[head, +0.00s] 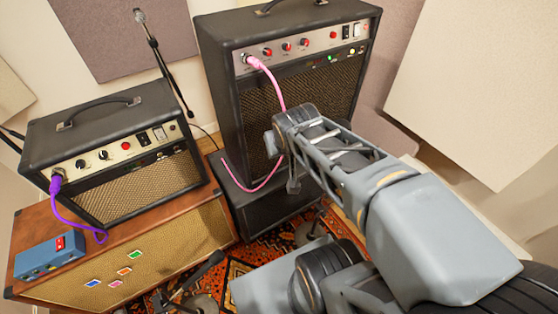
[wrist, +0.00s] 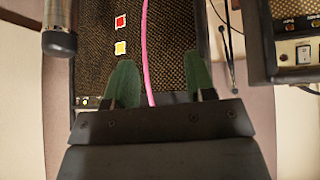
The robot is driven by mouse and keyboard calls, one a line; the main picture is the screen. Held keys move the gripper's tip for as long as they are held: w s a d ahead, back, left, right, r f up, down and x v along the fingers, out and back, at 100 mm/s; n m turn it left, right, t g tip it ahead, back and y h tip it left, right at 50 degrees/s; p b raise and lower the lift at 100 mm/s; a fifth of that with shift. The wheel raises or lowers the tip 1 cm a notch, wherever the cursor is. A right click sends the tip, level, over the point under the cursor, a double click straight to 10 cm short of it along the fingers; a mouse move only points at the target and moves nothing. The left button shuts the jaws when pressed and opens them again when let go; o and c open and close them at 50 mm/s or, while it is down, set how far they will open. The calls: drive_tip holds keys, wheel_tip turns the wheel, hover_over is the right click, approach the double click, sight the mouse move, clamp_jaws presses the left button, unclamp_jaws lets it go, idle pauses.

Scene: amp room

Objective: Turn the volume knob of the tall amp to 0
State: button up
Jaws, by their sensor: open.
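The tall amp (head: 230,100) is black with a woven grille and stands at the back centre in the head view. Its silver top panel (head: 318,43) carries several red-capped knobs (head: 286,46), switches and a green light. The knob labels are too small to read, so I cannot tell which is volume. A pink cable (head: 266,75) is plugged in at the panel's left. My gripper (wrist: 160,78) is open, its two green fingers in front of the woven grille (wrist: 170,30), below the panel in the head view. The pink cable (wrist: 147,60) shows between the fingers; nothing is visibly gripped.
A smaller black amp (head: 40,140) with a purple cable (head: 65,222) sits on a brown cabinet (head: 215,205) at left, beside a blue pedal box (head: 50,256). A microphone stand (head: 170,65) rises behind. Red and yellow stickers (wrist: 120,47) show near my fingers.

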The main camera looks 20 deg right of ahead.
drive_tip(key=shift+n+g+y, duration=0.5)
drive_tip(key=shift+g, duration=0.3)
drive_tip(key=shift+s+a+f, duration=0.3)
drive_tip(key=shift+s+a, duration=0.4)
drive_tip(key=shift+s, duration=0.1)
drive_tip(key=shift+s+a+f, duration=0.25)
drive_tip(key=shift+s+a, duration=0.4)
drive_tip(key=shift+s, duration=0.1)
